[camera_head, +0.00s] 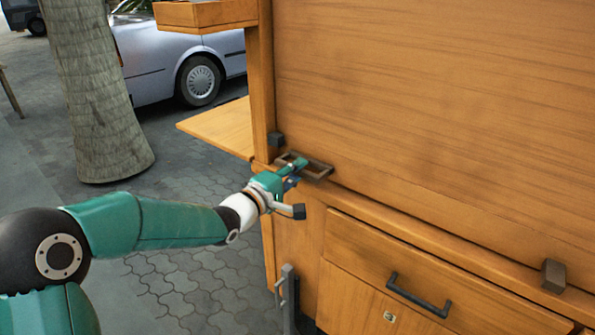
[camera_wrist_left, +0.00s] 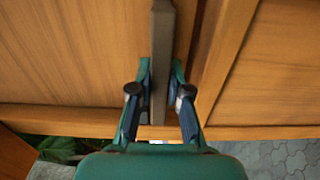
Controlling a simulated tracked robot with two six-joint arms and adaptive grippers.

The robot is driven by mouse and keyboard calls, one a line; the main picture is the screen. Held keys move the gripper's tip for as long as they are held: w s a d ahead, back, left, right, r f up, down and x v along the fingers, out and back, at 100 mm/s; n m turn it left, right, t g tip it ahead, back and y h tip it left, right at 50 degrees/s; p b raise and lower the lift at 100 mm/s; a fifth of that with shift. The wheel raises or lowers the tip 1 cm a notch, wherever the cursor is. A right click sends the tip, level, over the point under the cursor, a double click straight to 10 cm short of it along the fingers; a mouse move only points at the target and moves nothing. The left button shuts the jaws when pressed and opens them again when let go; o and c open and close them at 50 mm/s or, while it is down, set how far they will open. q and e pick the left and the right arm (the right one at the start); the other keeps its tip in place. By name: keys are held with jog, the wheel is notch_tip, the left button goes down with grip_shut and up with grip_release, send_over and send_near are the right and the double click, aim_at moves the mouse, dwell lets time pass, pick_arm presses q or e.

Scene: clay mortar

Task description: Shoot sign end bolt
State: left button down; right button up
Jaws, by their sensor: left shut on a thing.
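In the left wrist view the bolt (camera_wrist_left: 160,30) shows as a straight bar running up the picture. The two green and dark fingers of my left gripper (camera_wrist_left: 161,75) lie on either side of it. The part of the bolt behind the fingers is hidden. My right gripper is not in view.
A small dark block (camera_head: 276,139) is on the wooden post above the bolt, and another (camera_head: 553,276) is at lower right. A drawer with a dark handle (camera_head: 419,293) lies below the panel. A side shelf (camera_head: 222,127) juts left.

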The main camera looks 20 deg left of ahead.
aim_at(277, 164)
pick_arm(q)
jog(key=shift+a+f, duration=0.1)
jog(key=a+p, duration=0.1)
jog(key=w+a+p, duration=0.1)
jog(key=a, duration=0.1)
jog(key=a+p, duration=0.1)
jog(key=shift+w+a+p, duration=0.35)
jog(key=shift+w, duration=0.05)
jog(key=c, duration=1.1)
grip_release()
jog(key=shift+a+f, duration=0.1)
